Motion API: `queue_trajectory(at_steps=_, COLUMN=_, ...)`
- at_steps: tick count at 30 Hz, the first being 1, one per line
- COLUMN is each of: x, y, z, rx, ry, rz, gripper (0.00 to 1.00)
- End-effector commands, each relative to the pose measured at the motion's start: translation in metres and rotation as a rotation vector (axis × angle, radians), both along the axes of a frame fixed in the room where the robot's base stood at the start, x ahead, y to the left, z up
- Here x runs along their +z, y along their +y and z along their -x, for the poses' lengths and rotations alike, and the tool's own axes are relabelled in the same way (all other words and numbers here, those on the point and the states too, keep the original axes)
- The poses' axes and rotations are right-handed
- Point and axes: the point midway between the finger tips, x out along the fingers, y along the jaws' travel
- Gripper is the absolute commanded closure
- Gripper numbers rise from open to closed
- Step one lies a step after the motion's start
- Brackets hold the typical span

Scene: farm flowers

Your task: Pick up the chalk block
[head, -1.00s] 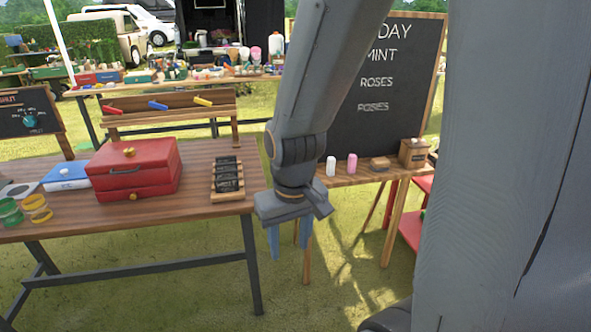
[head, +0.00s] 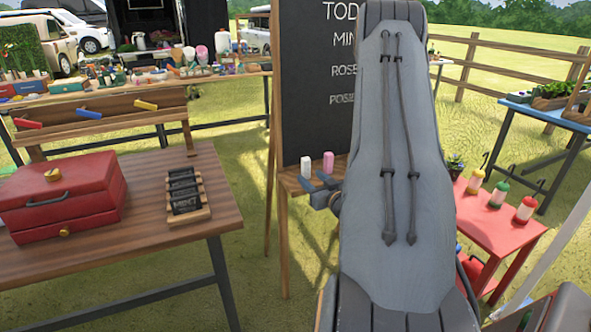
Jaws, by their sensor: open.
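A white chalk piece (head: 307,166) and a pink chalk piece (head: 328,161) stand upright, side by side, on the wooden ledge (head: 289,185) in front of the chalkboard. I cannot tell which one the task calls the chalk block. My arm hides the right part of the ledge.
The chalkboard (head: 308,105) rises behind the ledge. A wooden table (head: 110,245) at left holds a red box (head: 62,200) and a rack of black blocks (head: 184,192). A red table (head: 492,232) with several bottles stands at right. Grass lies between.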

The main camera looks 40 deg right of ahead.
Motion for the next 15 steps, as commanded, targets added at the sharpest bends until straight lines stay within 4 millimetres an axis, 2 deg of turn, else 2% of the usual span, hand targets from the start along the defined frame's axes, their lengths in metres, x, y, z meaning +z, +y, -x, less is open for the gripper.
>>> queue_trajectory(at_steps=1, x=-0.004, y=-0.007, z=0.007, rx=-0.008, ry=-0.035, rz=-0.001, gripper=0.56)
queue_trajectory(at_steps=5, x=-0.002, y=-0.013, z=0.013, rx=-0.009, ry=-0.100, rz=0.004, gripper=0.56)
queue_trajectory(at_steps=15, x=0.001, y=-0.012, z=-0.021, rx=0.006, ry=-0.115, rz=0.005, gripper=0.56)
